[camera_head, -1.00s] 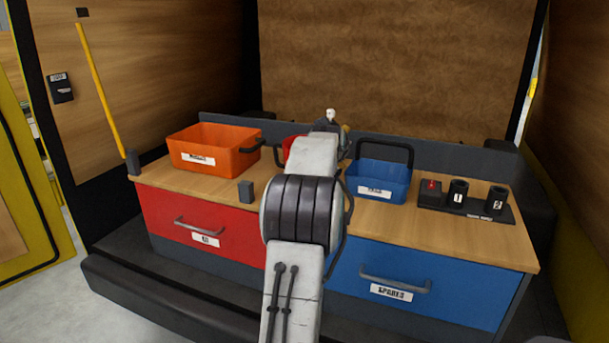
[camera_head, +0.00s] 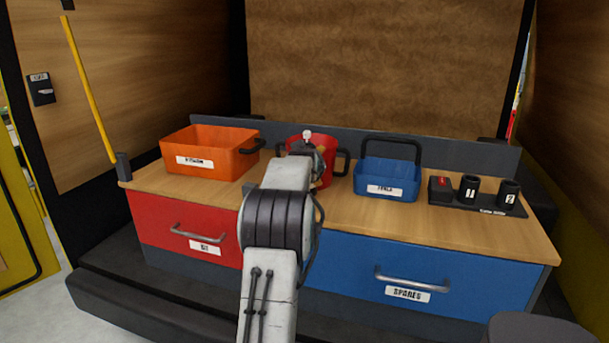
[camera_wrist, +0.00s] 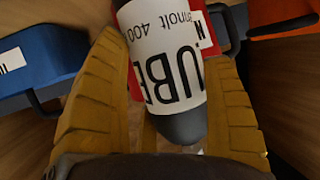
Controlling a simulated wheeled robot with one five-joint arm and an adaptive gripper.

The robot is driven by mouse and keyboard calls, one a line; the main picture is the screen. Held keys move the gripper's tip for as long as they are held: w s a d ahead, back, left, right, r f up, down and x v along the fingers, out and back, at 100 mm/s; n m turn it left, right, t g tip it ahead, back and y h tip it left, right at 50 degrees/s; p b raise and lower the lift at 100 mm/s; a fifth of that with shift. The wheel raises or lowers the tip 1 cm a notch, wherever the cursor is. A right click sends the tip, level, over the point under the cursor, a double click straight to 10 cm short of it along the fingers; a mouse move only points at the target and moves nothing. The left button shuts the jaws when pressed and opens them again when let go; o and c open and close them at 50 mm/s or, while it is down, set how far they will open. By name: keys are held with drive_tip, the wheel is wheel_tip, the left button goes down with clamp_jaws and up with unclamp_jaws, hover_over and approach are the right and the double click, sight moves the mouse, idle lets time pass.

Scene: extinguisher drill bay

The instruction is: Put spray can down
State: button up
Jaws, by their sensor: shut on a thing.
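The spray can (camera_wrist: 165,45) fills the top middle of the wrist view. It has a white label with large dark "UBE" letters and a dark grey rounded end (camera_wrist: 184,126). My gripper (camera_wrist: 163,75), with ribbed yellow fingers on both sides of the can, is shut on it. In the head view my gripper (camera_head: 318,152) is small and mostly hidden by my arm, in front of the red container. A small whitish tip (camera_head: 307,134) shows above it, perhaps part of the can. Whether the can touches anything below cannot be told.
On the wooden counter (camera_head: 350,215) stand an orange bin (camera_head: 240,163), a red two-handled container (camera_head: 325,172), a blue carrier (camera_head: 392,190) and a dark holder with two black cups (camera_head: 470,190). Bare wood lies in front of the blue carrier. Red and blue drawers are below.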

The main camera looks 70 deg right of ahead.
drive_tip(key=shift+f, duration=0.6)
drive_tip(key=shift+f+b, duration=0.15)
drive_tip(key=shift+b, duration=0.15)
drive_tip(key=o, duration=1.2)
drive_tip(key=shift+f, duration=0.1)
